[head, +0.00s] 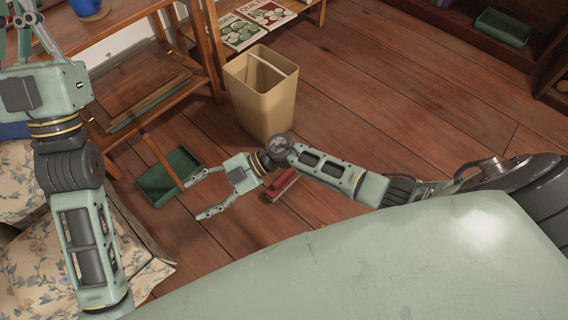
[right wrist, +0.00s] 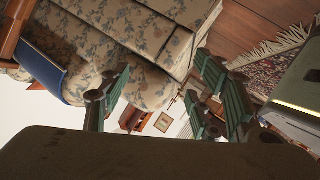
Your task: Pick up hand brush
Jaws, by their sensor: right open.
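A red block-like thing (head: 283,184), likely the hand brush, lies on the wooden floor in the head view, just below my right wrist and partly hidden by it. My right gripper (head: 194,200) is open and empty. Its fingers point left, away from the red thing, near the right edge of a green dustpan (head: 160,190) with a long wooden handle (head: 160,158). In the right wrist view, the spread fingers (right wrist: 165,100) have nothing between them, and no brush shows. My left gripper (head: 14,25) is at the top left corner, its tips cut off by the frame.
A tan bin (head: 262,100) stands behind my right wrist. A wooden shelf unit (head: 150,75) stands at the upper left, with booklets (head: 265,14) on another shelf. A floral sofa (head: 30,275) fills the lower left; it shows in the right wrist view (right wrist: 140,30). Floor right of the bin is clear.

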